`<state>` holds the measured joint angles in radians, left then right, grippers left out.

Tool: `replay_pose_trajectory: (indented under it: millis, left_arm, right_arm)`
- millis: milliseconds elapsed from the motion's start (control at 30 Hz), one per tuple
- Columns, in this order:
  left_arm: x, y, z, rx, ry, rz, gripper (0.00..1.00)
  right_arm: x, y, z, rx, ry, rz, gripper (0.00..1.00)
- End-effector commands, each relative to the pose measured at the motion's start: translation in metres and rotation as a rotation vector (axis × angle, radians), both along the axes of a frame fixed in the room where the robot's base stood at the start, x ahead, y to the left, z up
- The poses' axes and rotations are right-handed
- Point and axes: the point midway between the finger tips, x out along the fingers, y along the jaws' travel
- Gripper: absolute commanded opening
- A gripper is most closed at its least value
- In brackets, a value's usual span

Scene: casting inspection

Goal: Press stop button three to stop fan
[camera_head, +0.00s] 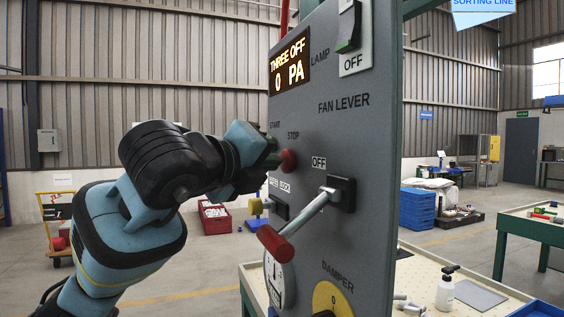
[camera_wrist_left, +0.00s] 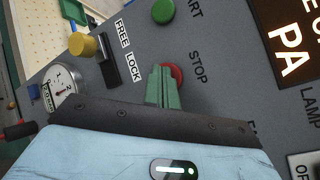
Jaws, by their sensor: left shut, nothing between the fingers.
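The red stop button (camera_head: 288,161) sits on the grey control panel (camera_head: 345,150) under the STOP label. My left gripper (camera_head: 271,158) is shut and empty, its tips right at the button. In the left wrist view the shut green fingers (camera_wrist_left: 161,72) overlap the left part of the red stop button (camera_wrist_left: 178,74); I cannot tell whether they touch it. The green start button (camera_wrist_left: 163,11) shows above it there and is hidden in the head view. The display (camera_head: 289,63) reads THREE OFF, 0 PA. My right gripper is out of view.
The fan lever (camera_head: 316,208) with its red grip (camera_head: 275,244) juts out below the button, beside an OFF label. A lamp switch (camera_head: 349,27) is above. A yellow knob (camera_wrist_left: 84,45), a black lock part (camera_wrist_left: 108,61) and a gauge (camera_wrist_left: 64,86) lie left in the wrist view.

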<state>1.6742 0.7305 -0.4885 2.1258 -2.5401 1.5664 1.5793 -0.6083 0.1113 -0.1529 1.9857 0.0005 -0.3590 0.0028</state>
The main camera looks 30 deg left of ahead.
Motion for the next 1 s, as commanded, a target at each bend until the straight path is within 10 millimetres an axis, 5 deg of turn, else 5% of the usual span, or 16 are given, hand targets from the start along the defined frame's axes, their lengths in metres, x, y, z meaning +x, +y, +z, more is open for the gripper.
replay_pose_trajectory:
  millis: [1000]
  left_arm:
    - [-0.033, 0.029, -0.001, 0.000, 0.000, 0.001, 0.00]
  right_arm:
    - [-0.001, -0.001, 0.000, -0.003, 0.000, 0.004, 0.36]
